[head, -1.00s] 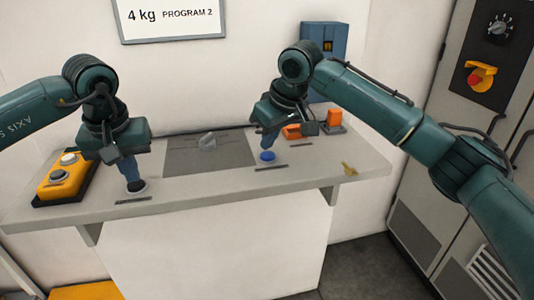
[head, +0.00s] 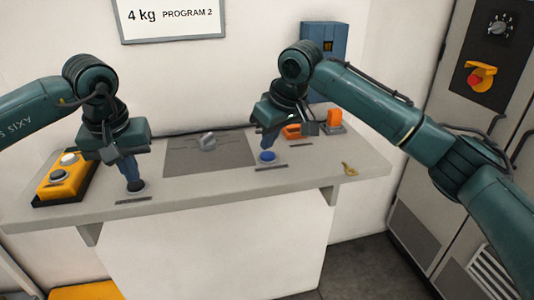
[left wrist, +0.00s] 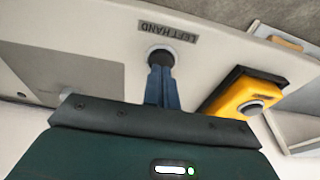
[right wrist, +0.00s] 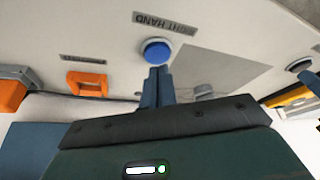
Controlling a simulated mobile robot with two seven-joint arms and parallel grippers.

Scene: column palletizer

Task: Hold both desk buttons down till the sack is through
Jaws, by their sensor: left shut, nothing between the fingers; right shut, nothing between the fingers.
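My left gripper (head: 134,181) is shut and empty, pointing down with its fingertips at the black desk button (head: 137,188). The left wrist view shows the tips over that black button (left wrist: 161,52), beside the "LEFT HAND" label (left wrist: 168,31). My right gripper (head: 268,149) is shut and empty, its tips at the blue desk button (head: 267,157). In the right wrist view the blue button (right wrist: 156,51) shows beyond the tips, beside the "RIGHT HAND" label (right wrist: 165,23). I cannot tell how far either button is pressed. No sack is in view.
A yellow box (head: 55,188) with a white and a dark button stands at the desk's left. A grey plate (head: 190,163) with a knob (head: 207,142) lies between the grippers. Orange items (head: 334,118) and a small yellow object (head: 349,169) are on the right. A sign (head: 172,17) reads "4 kg PROGRAM 2".

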